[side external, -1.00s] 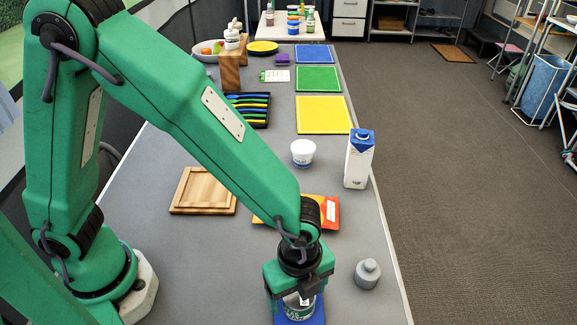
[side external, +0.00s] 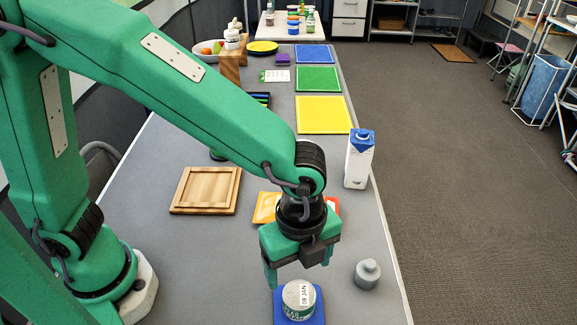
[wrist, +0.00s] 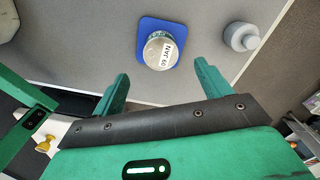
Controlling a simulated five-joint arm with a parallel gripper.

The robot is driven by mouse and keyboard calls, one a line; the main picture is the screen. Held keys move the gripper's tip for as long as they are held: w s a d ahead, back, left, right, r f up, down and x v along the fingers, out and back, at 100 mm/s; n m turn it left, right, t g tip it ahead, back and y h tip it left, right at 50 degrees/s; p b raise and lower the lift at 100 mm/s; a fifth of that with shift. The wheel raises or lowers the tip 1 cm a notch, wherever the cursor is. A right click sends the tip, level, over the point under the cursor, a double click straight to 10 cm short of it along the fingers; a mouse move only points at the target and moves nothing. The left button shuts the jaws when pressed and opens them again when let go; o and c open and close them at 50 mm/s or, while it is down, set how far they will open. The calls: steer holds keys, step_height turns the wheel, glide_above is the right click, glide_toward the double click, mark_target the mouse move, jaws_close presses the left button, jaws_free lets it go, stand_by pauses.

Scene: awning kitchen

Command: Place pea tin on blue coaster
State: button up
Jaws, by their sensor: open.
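The pea tin (side external: 299,299) stands upright on the blue coaster (side external: 279,315) at the front of the table. Its silver lid has a white date label.
A grey bottle (side external: 367,273) stands right of the coaster, near the table's edge. A milk carton (side external: 358,160) stands farther back. A wooden board (side external: 205,190) lies left. Orange and red packets (side external: 265,207) lie partly hidden behind my gripper.

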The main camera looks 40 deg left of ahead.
steer(key=shift+r, duration=1.6)
steer(key=w+a+r+n+t+h, duration=0.1)
steer(key=a+r+n, duration=0.35)
steer(key=a, duration=0.25)
steer(key=w+a+r+n+t, duration=0.1)
steer(key=a+r+n, duration=0.2)
steer(key=a+n, duration=0.35)
steer(key=s+a+r+n+t+y, duration=0.1)
steer(key=s+a+r+n+t, duration=0.1)
steer(key=a+n, duration=0.8)
steer(key=s+a+t, duration=0.1)
steer(key=s+a, duration=0.1)
steer(key=a, duration=0.1)
steer(key=shift+s+a+n+t, duration=0.15)
steer(key=shift+s+n+t, duration=0.15)
steer(key=shift+s, duration=0.1)
